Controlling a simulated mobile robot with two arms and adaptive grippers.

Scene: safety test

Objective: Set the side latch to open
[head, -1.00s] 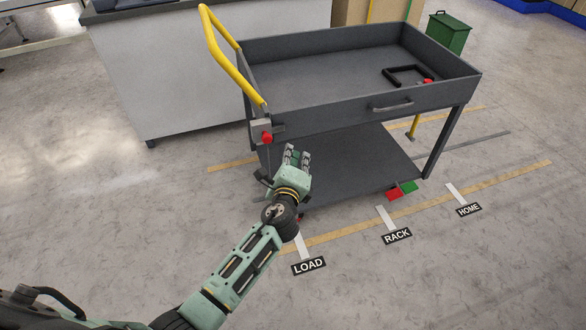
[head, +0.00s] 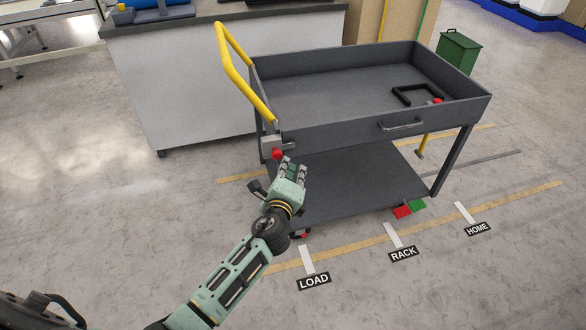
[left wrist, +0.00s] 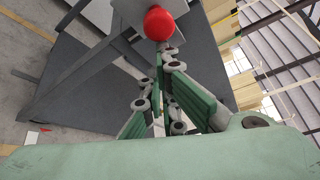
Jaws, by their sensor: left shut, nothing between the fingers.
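The side latch shows as a red knob (head: 277,153) on a grey bracket (head: 271,143) at the cart's near-left corner, below the yellow handle. The knob shows large at the top of the left wrist view (left wrist: 159,23). My left gripper (head: 288,162) is shut and empty, just below and right of the knob in the head view. In the left wrist view its green fingers (left wrist: 163,92) are together, with the knob beyond their tips. I cannot tell whether they touch. My right gripper is not in view.
The grey cart (head: 340,137) has a yellow push handle (head: 245,77) and a lower shelf. Red (head: 402,211) and green (head: 416,204) pedals sit near the floor. A black frame (head: 408,93) lies in the tray. A counter (head: 185,85) stands behind left. Floor at left is open.

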